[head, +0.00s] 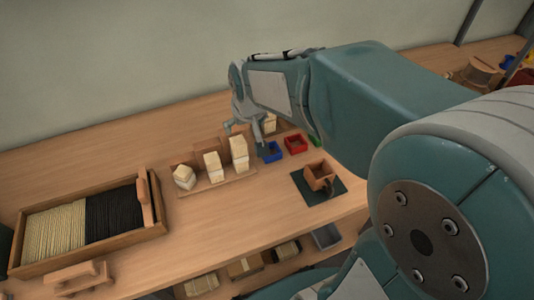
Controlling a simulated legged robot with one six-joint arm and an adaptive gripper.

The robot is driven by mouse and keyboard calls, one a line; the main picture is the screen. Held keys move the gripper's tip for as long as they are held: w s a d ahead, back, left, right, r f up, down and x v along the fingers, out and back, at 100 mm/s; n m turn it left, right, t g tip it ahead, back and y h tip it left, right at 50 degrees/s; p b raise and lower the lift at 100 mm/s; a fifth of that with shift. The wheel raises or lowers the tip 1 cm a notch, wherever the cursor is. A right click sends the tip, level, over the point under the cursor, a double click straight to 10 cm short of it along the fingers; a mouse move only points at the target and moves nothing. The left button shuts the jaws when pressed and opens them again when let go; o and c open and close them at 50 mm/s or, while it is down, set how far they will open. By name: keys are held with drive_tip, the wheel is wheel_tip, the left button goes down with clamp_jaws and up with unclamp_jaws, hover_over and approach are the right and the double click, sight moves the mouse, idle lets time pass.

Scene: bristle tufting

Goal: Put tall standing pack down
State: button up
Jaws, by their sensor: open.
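A tall pale pack (239,153) stands upright on a wooden rack (218,187), at the right of a row of packs in the head view. A shorter pale pack (213,168) stands to its left, and another pack (184,177) sits tilted at the row's left end. A further pale pack (270,123) shows behind, partly hidden by my gripper. My gripper (246,135) is open, at and just above the tall pack's top right in the picture. Whether it touches any pack cannot be told.
Small blue (270,151), red (296,144) and green (315,140) bins stand right of the rack. A wooden box (319,176) sits on a dark mat (335,193). A large wooden tray (157,229) of bristles is at left. Bare bench lies in front of the rack.

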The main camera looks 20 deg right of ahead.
drive_tip(key=s+r, duration=0.2)
drive_tip(key=s, duration=0.7)
drive_tip(key=s+r, duration=0.2)
drive_tip(key=s, duration=0.7)
drive_tip(key=shift+s+d+r+t, duration=0.25)
drive_tip(key=shift+r+t, duration=0.1)
drive_tip(key=shift+t, duration=0.05)
